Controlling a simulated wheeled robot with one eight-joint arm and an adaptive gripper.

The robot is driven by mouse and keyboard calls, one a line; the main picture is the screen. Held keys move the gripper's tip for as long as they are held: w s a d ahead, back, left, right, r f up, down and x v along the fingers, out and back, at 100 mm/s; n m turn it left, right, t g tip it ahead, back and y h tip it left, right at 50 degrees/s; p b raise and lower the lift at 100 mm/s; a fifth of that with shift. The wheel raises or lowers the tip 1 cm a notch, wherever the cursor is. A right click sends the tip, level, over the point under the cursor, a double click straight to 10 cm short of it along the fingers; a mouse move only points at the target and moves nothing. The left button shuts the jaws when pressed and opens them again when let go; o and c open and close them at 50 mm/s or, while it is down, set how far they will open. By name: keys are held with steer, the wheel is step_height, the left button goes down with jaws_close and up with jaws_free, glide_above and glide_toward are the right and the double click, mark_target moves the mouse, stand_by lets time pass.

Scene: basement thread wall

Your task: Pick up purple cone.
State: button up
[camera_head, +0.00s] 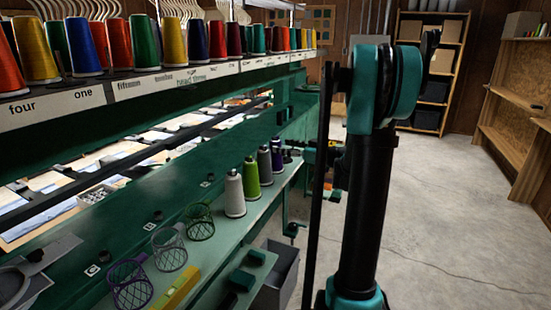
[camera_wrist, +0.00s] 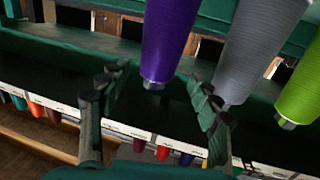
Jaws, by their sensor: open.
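The purple cone (camera_wrist: 168,38) is at the top middle of the wrist view, its narrow dark tip pointing down the picture. In the head view the purple cone (camera_head: 276,157) is the farthest of the row on the green lower shelf, partly hidden behind the grey cone. My gripper (camera_wrist: 160,86) is open and empty, its two dark segmented fingers on either side of the purple cone's narrow end. I cannot tell whether either finger touches it. The right finger is close to the grey cone's tip.
Next to the purple cone stand a grey cone (camera_wrist: 252,50) and a green cone (camera_wrist: 302,90). A white cone (camera_head: 234,194) stands nearer on the same shelf. Wire baskets (camera_head: 169,250) sit along the shelf. Many coloured cones line the upper rack. The concrete floor (camera_head: 450,210) at right is clear.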

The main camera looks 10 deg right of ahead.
mark_target(275, 144)
steer(key=x, duration=0.4)
steer(key=shift+w+a, duration=0.2)
steer(key=shift+w, duration=0.2)
jaws_close()
